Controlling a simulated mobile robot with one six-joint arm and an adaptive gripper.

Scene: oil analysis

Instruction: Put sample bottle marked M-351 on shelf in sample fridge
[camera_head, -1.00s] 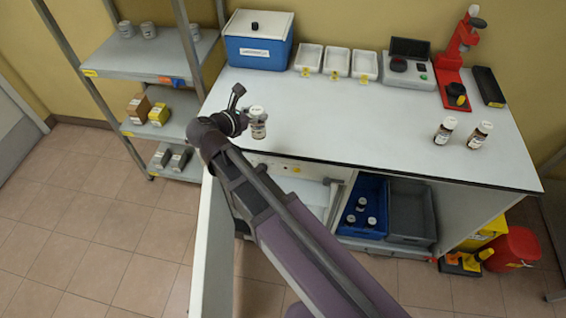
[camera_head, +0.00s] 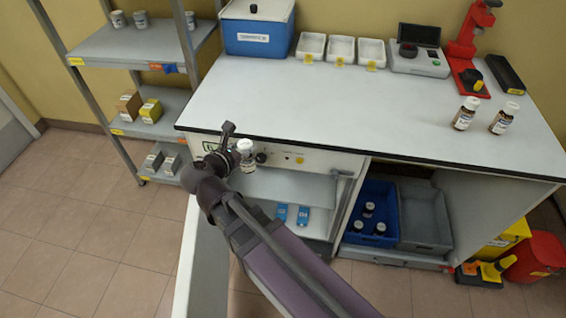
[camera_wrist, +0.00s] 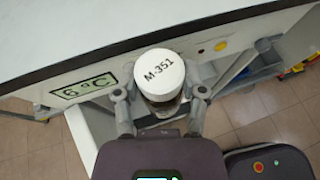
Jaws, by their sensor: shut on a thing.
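The sample bottle (camera_wrist: 159,77) has a white cap printed M-351 and is held upright between my gripper's fingers (camera_wrist: 159,98) in the wrist view. In the head view the same bottle (camera_head: 247,156) is at my gripper (camera_head: 240,150), in front of the bench's front edge. The sample fridge (camera_head: 290,185) is under the bench, with a grey shelf inside and two blue items on a lower level. Its door (camera_head: 190,265) stands open at the left, partly behind my arm. The fridge display (camera_wrist: 84,90) reads 6 °C.
Two brown bottles (camera_head: 465,113) stand at the right of the bench (camera_head: 330,100). A blue crate (camera_head: 368,212) with several bottles and a grey crate (camera_head: 423,215) sit right of the fridge. A rack (camera_head: 88,84) stands left. The fridge's upper shelf (camera_head: 290,188) looks clear where visible.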

